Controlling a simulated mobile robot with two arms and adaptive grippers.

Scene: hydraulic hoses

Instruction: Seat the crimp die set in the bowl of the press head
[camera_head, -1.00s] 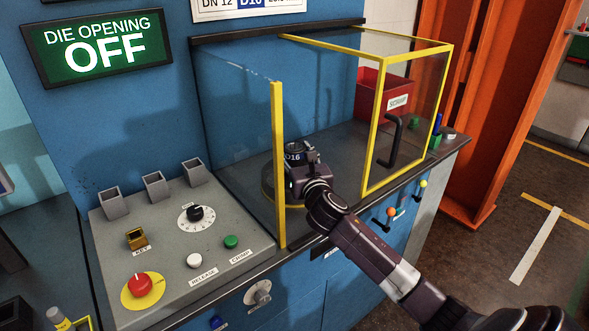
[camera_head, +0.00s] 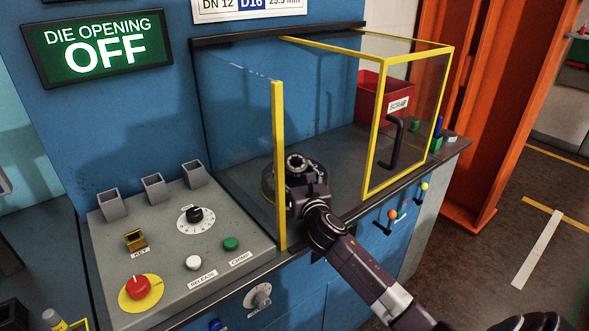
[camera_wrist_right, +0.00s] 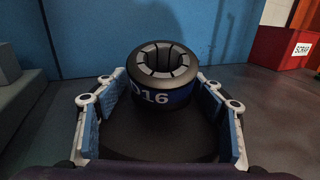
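The crimp die set (camera_head: 299,162) is a dark ring with grey segments around its hole. In the right wrist view the die set (camera_wrist_right: 165,90) stands upright with a blue band reading 16. It is on or in a round dark base (camera_wrist_right: 160,135), which looks like the press head; the head view shows its dark side (camera_head: 268,186) behind the yellow post. I cannot tell how deep the die set sits. My right gripper (camera_head: 305,185) is at the die's near side. Its blue-padded fingers (camera_wrist_right: 161,88) are spread, with gaps to the die set. My left gripper is not in view.
A clear guard with yellow edges (camera_head: 368,130) and a black handle (camera_head: 396,143) stands right of my gripper. A yellow post (camera_head: 279,165) is close on its left. A red scrap bin (camera_head: 384,98) stands behind the guard. The control panel (camera_head: 165,240) is at left.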

